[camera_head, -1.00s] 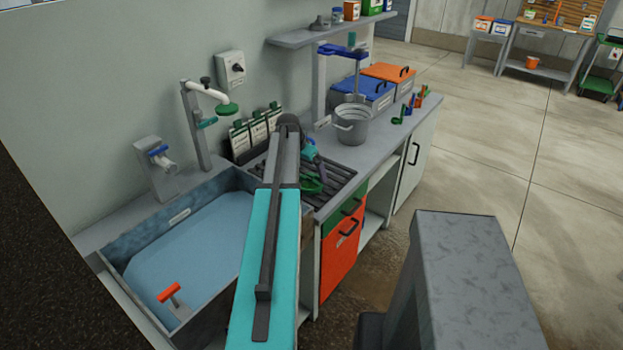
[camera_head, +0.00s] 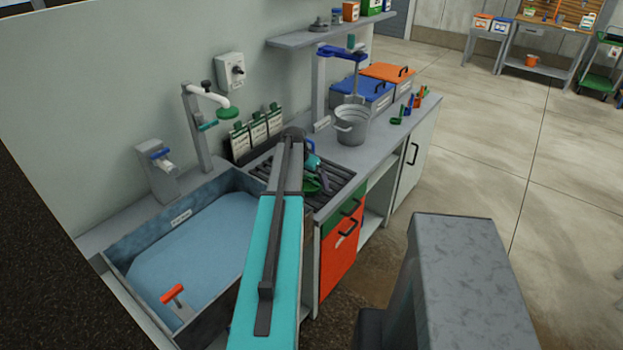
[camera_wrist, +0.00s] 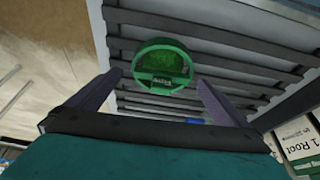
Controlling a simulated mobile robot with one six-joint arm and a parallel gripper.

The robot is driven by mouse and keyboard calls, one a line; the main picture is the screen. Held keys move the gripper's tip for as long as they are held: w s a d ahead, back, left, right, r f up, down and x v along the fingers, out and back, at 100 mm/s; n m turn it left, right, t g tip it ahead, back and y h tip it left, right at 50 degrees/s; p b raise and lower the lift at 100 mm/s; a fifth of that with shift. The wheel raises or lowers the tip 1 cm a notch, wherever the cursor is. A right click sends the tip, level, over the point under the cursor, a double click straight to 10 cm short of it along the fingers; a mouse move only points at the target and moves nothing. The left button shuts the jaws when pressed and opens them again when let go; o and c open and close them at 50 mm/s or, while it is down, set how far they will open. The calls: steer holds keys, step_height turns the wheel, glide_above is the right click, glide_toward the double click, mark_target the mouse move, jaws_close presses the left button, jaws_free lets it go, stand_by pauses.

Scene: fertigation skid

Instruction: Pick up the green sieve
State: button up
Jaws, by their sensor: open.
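The green sieve (camera_wrist: 162,66) is a round ring with a green mesh, lying on the slatted drain rack (camera_wrist: 215,45) in the wrist view. In the head view the sieve (camera_head: 313,184) shows just right of my arm, partly hidden by it. My gripper (camera_wrist: 158,84) is open, with one finger on each side of the sieve's near edge in the wrist view. Its fingers seem apart from the sieve, and nothing is held. I cannot tell the exact height between the fingertips and the rack.
A sink basin with blue water (camera_head: 185,255) lies left of my arm. Hanging labelled cards (camera_head: 258,130) stand behind the rack. A grey bucket (camera_head: 351,124) stands on the counter to the right. A faucet with a green head (camera_head: 224,112) rises above the sink.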

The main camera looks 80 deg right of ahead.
steer(key=shift+s+d+f, duration=0.1)
steer(key=shift+d+f, duration=0.05)
steer(key=shift+f, duration=0.3)
steer(key=c, duration=1.2)
